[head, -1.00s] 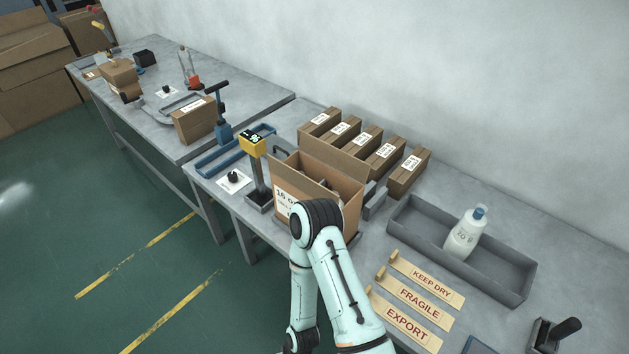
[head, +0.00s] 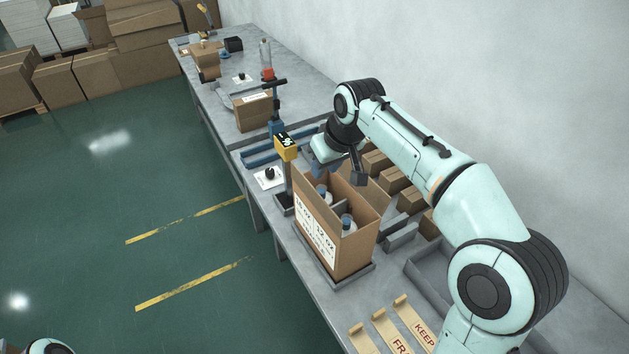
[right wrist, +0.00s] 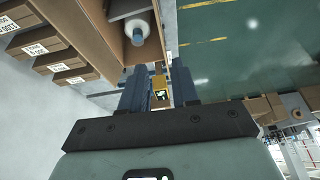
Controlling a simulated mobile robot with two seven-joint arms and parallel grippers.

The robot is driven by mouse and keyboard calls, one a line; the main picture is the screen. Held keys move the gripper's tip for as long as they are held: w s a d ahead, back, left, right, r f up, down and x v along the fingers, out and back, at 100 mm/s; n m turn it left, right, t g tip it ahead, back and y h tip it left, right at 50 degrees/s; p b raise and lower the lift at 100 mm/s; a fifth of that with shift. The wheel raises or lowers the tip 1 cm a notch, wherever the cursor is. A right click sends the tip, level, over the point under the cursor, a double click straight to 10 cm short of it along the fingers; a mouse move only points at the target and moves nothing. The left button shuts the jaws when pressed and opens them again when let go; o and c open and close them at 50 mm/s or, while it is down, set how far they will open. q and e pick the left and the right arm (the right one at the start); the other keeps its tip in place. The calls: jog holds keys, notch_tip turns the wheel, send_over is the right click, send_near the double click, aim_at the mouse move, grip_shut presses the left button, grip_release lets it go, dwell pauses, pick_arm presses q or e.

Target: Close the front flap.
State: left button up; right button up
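The open carton (head: 351,254) stands on the bench with bottles (head: 347,224) inside. Its labelled front side (head: 314,222) faces the aisle, and a brown flap (head: 368,188) stands up at the back. Whether the front flap is upright or hangs down is hard to tell. My right gripper (head: 340,172) is over the carton's far end. In the right wrist view its two blue fingers (right wrist: 159,88) are apart with nothing between them; a cardboard panel (right wrist: 152,45) and a bottle cap (right wrist: 137,32) show just beyond. My left gripper is out of view.
A yellow-headed scale display (head: 286,146) stands close to the carton's far end. Small labelled boxes (head: 396,179) line up behind it, partly hidden by my right arm. A grey tray (head: 428,268) and wooden sign strips (head: 388,330) lie nearer. The aisle side is free.

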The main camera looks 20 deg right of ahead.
aim_at(313, 188)
jog(key=x, duration=1.3)
jog(key=shift+s+a, duration=0.1)
grip_shut()
